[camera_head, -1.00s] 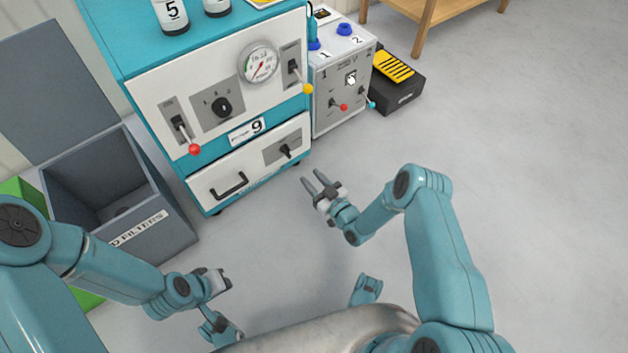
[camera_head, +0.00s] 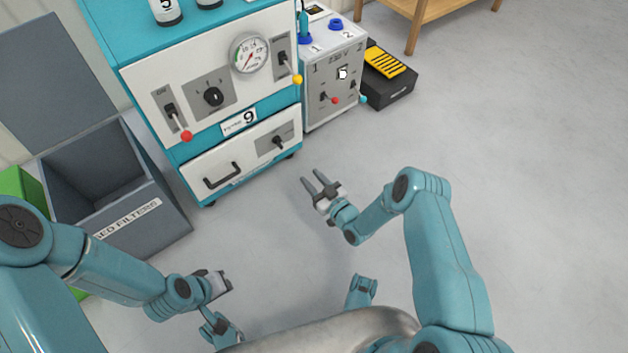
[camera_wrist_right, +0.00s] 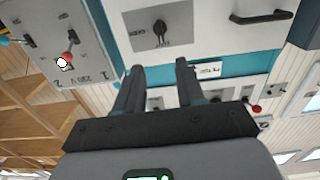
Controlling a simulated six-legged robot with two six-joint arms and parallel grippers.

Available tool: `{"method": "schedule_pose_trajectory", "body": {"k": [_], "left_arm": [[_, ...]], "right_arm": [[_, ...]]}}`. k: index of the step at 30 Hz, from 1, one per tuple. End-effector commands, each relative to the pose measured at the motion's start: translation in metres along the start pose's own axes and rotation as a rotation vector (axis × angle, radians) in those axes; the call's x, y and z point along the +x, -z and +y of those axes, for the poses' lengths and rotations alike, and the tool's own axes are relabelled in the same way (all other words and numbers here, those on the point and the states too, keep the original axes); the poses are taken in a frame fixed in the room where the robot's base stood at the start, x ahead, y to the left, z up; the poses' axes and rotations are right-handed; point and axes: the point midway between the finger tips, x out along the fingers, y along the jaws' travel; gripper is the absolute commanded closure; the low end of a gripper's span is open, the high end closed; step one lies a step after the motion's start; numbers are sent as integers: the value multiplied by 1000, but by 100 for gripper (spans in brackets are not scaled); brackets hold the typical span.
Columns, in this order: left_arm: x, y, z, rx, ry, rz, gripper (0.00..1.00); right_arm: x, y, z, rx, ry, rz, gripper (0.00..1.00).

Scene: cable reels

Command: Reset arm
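My right gripper (camera_head: 313,186) is open and empty, above the bare floor in front of the teal cabinet (camera_head: 198,150). In the right wrist view its two dark fingers (camera_wrist_right: 158,75) stand apart with nothing between them. My left gripper (camera_head: 222,283) is at the lower left in the head view, partly hidden by its own arm; its finger opening does not show clearly. The cabinet's white panels carry a red-tipped lever (camera_head: 187,136), a black knob (camera_head: 214,96), a gauge (camera_head: 250,55) and a yellow-tipped lever (camera_head: 297,79). Its drawer has a black handle (camera_head: 222,176).
A grey filter bin (camera_head: 150,222) with an open lid stands left of the cabinet. A grey control box (camera_head: 330,65) stands right of it, beside a black and yellow case (camera_head: 388,80). A wooden table (camera_head: 425,12) is at the back. The floor (camera_head: 540,150) on the right is clear.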

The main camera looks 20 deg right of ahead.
Motion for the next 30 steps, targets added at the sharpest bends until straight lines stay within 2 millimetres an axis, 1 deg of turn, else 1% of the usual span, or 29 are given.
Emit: {"method": "schedule_pose_trajectory", "body": {"k": [13,15,17,19,20,22,24,26,28,29,30], "left_arm": [[0,0,0,0,0,0,100],[-1,0,0,0,0,0,100],[-2,0,1,0,0,0,100],[-4,1,2,0,0,0,100],[-6,1,2,0,0,0,100],[-10,1,4,0,0,-1,100],[-13,0,5,0,0,-5,100],[-16,-1,6,-1,0,-10,100],[-19,-2,7,-3,1,-16,100],[-20,-3,7,-3,1,-19,100],[-22,-4,7,-4,1,-23,100]], "right_arm": [[1,0,0,0,1,0,62],[3,2,-2,0,6,2,62],[8,12,0,-12,9,15,62],[17,33,6,-35,12,42,62],[22,45,8,-46,16,54,62],[30,82,11,-56,22,72,62],[30,108,10,-34,12,20,62],[23,118,7,8,-3,-71,62],[7,122,-1,75,-23,-208,62],[-4,121,-5,110,-34,-278,62],[-21,118,-13,162,-48,-379,62]]}}
